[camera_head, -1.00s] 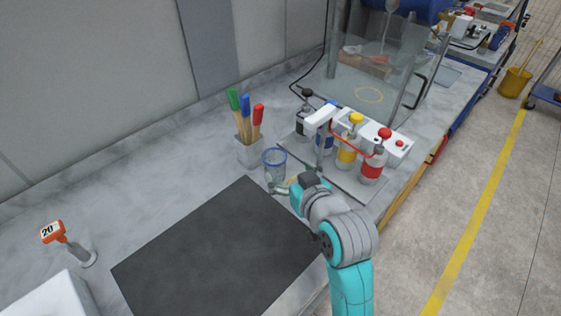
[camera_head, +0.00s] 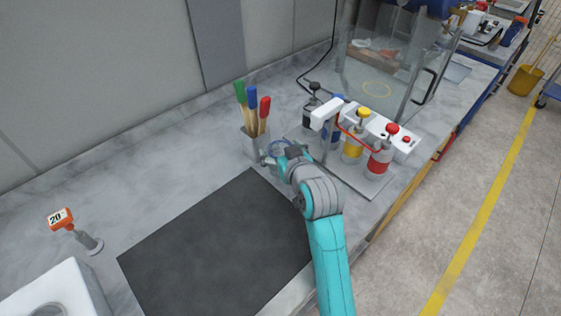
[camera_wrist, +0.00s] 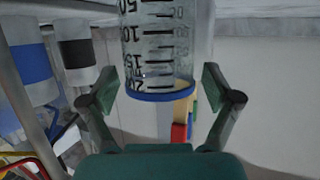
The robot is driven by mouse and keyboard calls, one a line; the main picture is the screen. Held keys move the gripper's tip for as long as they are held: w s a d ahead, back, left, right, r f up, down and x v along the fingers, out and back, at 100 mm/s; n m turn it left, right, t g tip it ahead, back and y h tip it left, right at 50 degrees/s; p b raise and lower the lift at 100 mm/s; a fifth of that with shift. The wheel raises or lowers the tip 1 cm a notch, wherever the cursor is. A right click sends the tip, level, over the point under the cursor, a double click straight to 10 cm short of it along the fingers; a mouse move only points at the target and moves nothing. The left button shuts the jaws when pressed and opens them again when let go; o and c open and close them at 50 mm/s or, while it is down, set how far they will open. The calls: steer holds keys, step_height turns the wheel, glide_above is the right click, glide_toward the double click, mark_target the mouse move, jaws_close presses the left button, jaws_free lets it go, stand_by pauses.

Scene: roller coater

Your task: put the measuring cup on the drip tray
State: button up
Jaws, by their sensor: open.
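The measuring cup is clear with black markings and a blue rim. In the wrist view the cup (camera_wrist: 160,45) appears upside down between the two fingers of my gripper (camera_wrist: 160,88), which are open on either side with gaps. In the head view my gripper (camera_head: 272,158) is at the cup and hides most of it; only some of its blue rim (camera_head: 279,144) shows. A flat grey plate (camera_head: 372,187), seemingly the drip tray, lies under the bottle dispenser, right of my gripper.
A holder (camera_head: 254,146) with green, blue and red-handled tools stands close behind my gripper, to its left. A dark mat (camera_head: 220,245) lies clear in front. A glass enclosure (camera_head: 385,60) stands behind.

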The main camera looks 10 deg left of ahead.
steer(key=c, duration=1.2)
steer(key=shift+r, duration=0.1)
steer(key=shift+c, duration=0.2)
